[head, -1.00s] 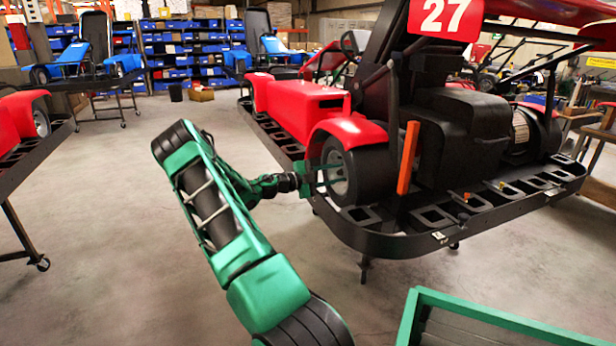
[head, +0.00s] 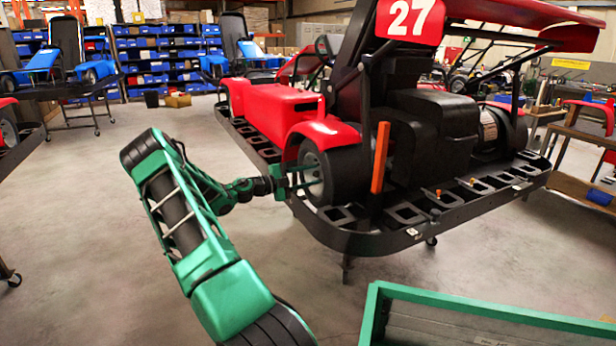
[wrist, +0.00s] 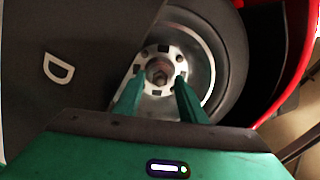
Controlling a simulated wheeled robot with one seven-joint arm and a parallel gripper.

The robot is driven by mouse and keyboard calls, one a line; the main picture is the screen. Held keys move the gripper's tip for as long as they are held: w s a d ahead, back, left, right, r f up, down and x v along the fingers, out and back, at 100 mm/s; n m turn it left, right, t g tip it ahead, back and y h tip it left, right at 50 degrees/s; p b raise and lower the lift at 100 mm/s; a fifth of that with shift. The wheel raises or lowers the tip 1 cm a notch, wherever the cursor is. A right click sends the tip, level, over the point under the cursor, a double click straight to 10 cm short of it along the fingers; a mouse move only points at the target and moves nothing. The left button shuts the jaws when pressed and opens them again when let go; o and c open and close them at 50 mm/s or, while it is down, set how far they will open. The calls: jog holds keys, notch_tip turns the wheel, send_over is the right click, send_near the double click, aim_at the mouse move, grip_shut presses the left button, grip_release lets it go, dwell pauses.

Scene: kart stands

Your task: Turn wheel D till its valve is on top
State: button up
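Wheel D (head: 342,172) is a black tyre with a pale metal rim, mounted on the near corner of red kart 27 (head: 270,105). In the wrist view the wheel (wrist: 232,70) fills the middle and right, with a silver hub (wrist: 160,70) and bolts around it. A dark panel (wrist: 60,110) marked with a white "D" covers the wheel's left part. My gripper (wrist: 159,88) points at the hub with its two green fingers apart, one on each side of it. In the head view my gripper (head: 297,177) reaches the wheel's face. I cannot make out the valve.
A black stand frame (head: 385,240) runs around and below the kart. An upright orange bar (head: 380,158) stands just right of the wheel. Blue karts and bin shelves (head: 165,60) are at the back. The floor (head: 90,220) on the left is clear.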

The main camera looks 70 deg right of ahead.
jog(key=shift+s, duration=0.1)
jog(key=v, duration=1.1)
jog(key=shift+d, duration=0.1)
dwell(0.4)
